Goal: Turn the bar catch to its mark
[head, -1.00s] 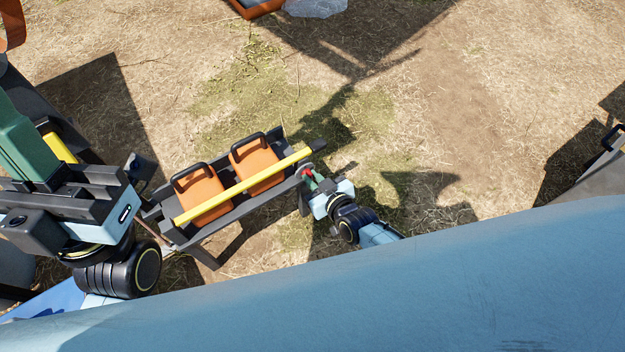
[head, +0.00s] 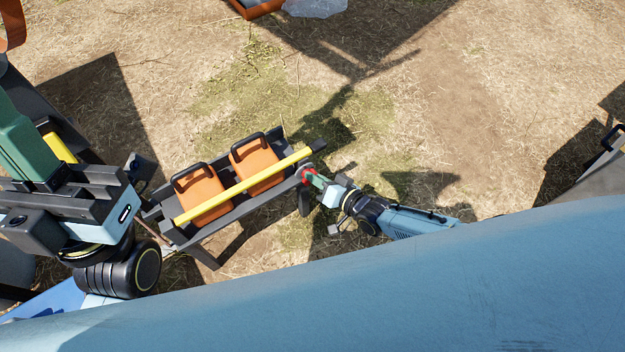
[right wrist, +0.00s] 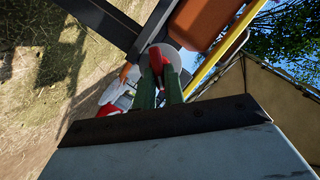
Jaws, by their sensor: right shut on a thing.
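The catch has a red handle (head: 308,175) on a round grey disc at the right end of a dark rack (head: 240,205). A yellow bar (head: 243,186) runs across the rack over two orange cases. My right gripper (head: 318,182) is shut on the red handle. In the right wrist view the red handle (right wrist: 158,62) sits between the green fingers of my right gripper (right wrist: 160,86), in front of the grey disc (right wrist: 172,54). I cannot make out a mark. My left gripper (head: 40,145) is at the left edge, partly cut off, and its opening is unclear.
The orange cases (head: 203,193) have black handles and stand in the rack. An orange tray (head: 258,8) and clear plastic lie at the top. A grey box (head: 606,165) is at the right edge. The straw-covered ground between is clear.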

